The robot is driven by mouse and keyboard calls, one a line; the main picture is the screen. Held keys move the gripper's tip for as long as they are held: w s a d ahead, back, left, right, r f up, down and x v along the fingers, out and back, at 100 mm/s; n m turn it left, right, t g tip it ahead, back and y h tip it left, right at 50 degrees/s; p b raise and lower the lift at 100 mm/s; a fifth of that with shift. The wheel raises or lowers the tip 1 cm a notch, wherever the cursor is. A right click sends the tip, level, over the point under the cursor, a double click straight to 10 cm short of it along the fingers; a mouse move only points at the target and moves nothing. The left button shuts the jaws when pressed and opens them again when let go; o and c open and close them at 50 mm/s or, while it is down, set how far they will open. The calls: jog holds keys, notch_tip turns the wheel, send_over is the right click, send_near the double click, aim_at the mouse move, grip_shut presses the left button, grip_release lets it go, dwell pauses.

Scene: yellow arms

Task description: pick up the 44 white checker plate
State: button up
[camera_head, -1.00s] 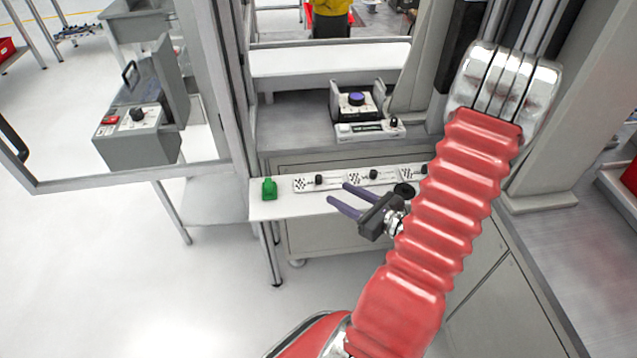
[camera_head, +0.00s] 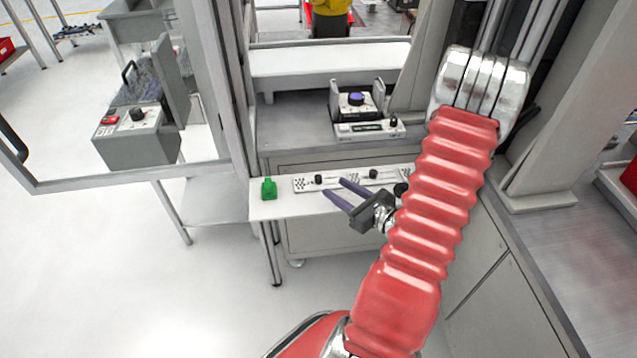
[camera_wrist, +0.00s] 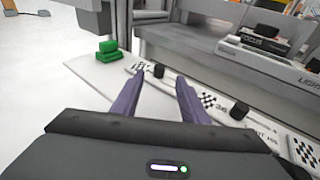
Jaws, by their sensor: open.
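White checker plates with black knobs lie in a row on the white ledge. The left plate (camera_head: 301,184) has a checker patch at its left end and also shows in the wrist view (camera_wrist: 141,67). The middle plate (camera_wrist: 208,101) lies right of my right finger in the wrist view. A third plate (camera_wrist: 303,152) is cut off at the right edge. I cannot read a 44 on any of them. My gripper (camera_head: 333,186) is open and empty, its purple fingers pointing at the row; the left plate's knob shows between the fingertips in the wrist view (camera_wrist: 160,76).
A green block (camera_head: 269,188) stands at the ledge's left end. A grey box with a purple knob (camera_head: 357,98) sits on the shelf behind, with a white panel before it. Grey frame posts stand on both sides. Bare ledge lies in front of the plates.

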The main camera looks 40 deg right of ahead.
aim_at(321, 180)
jog(key=shift+w+f, duration=0.2)
jog(key=shift+w, duration=0.85)
jog(key=shift+w+f, duration=0.2)
jog(key=shift+w, duration=0.8)
jog(key=shift+w+f, duration=0.2)
jog(key=shift+w, duration=0.65)
jog(key=shift+w+f, duration=0.25)
jog(key=shift+w, duration=0.6)
jog(key=shift+w+f, duration=0.2)
jog(key=shift+w, duration=0.65)
jog(key=shift+c, duration=0.4)
grip_shut()
